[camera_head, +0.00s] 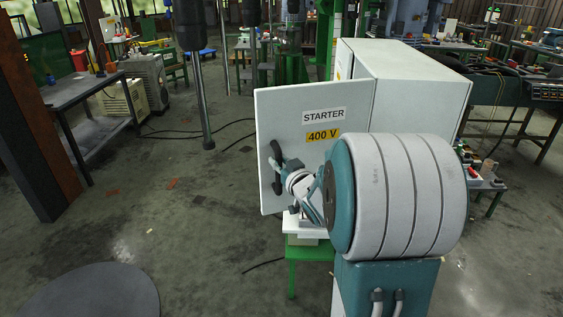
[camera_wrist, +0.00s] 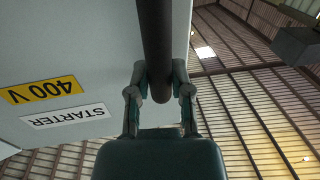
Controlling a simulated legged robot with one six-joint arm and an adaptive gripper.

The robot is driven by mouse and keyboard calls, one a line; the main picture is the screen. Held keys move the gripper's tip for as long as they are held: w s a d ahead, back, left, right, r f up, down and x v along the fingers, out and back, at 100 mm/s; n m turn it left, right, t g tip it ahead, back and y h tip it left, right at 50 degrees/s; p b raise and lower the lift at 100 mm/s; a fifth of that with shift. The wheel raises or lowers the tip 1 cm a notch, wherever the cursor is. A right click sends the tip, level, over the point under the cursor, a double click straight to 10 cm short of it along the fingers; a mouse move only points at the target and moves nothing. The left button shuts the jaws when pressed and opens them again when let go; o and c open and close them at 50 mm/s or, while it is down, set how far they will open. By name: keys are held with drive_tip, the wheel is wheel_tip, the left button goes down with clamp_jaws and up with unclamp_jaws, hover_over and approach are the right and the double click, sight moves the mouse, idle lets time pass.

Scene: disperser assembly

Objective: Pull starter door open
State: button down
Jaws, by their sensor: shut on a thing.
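The starter door (camera_head: 290,110) is a light grey panel with a white STARTER label and a yellow 400 V label. It stands swung out at an angle from the grey cabinet (camera_head: 425,85) behind it. Its dark handle (camera_head: 276,165) is a bar near the door's left edge. My gripper (camera_head: 284,170) is at the handle in the head view, partly hidden by my own arm. In the wrist view, my gripper (camera_wrist: 160,90) has its fingers on both sides of the dark handle bar (camera_wrist: 155,40), shut on it. The door face (camera_wrist: 70,50) fills the left of that view.
The cabinet stands on a green stand (camera_head: 307,250). A workbench (camera_head: 85,85) is at the left, and a dark round disc (camera_head: 95,292) lies on the floor at the lower left. The floor left of the door is mostly clear. A cluttered table (camera_head: 530,88) is at the right.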

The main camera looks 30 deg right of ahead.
drive_tip(key=c, duration=0.5)
unclamp_jaws()
drive_tip(key=shift+a+r, duration=0.15)
drive_tip(key=shift+c, duration=0.2)
drive_tip(key=shift+s, duration=0.3)
drive_tip(key=s, duration=0.7)
drive_tip(key=shift+a, duration=0.45)
